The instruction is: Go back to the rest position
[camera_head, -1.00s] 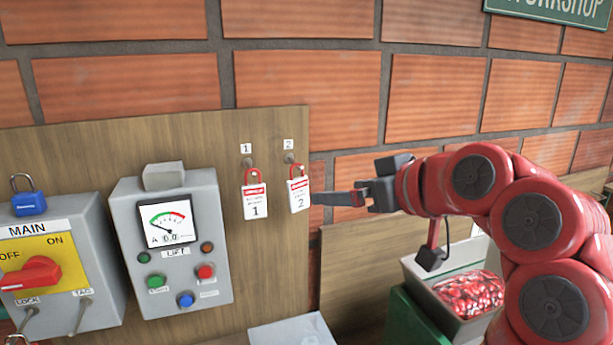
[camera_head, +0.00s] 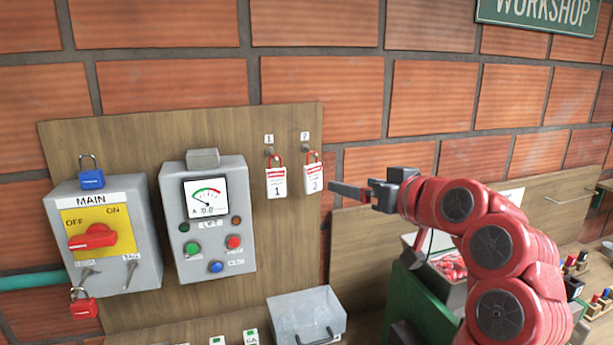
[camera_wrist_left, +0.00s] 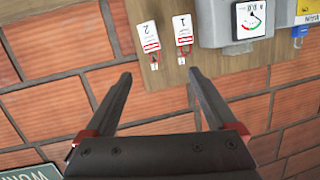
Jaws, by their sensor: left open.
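My left gripper (camera_head: 336,188) is at the right of the tag board. It also shows in the left wrist view (camera_wrist_left: 160,76), where its two fingers are apart with nothing between them. The white tag 2 (camera_head: 314,179), with a red band and red shackle, hangs on its hook just left of the fingertips in the head view. Tag 1 (camera_head: 277,184) hangs on the hook to its left. In the wrist view, tag 2 (camera_wrist_left: 148,36) and tag 1 (camera_wrist_left: 183,30) hang beyond the fingertips, clear of them. My right gripper is out of view.
On the wooden board (camera_head: 120,135) are the MAIN switch box (camera_head: 142,235) with a blue padlock (camera_head: 91,179), and the LIFT panel (camera_head: 207,225).

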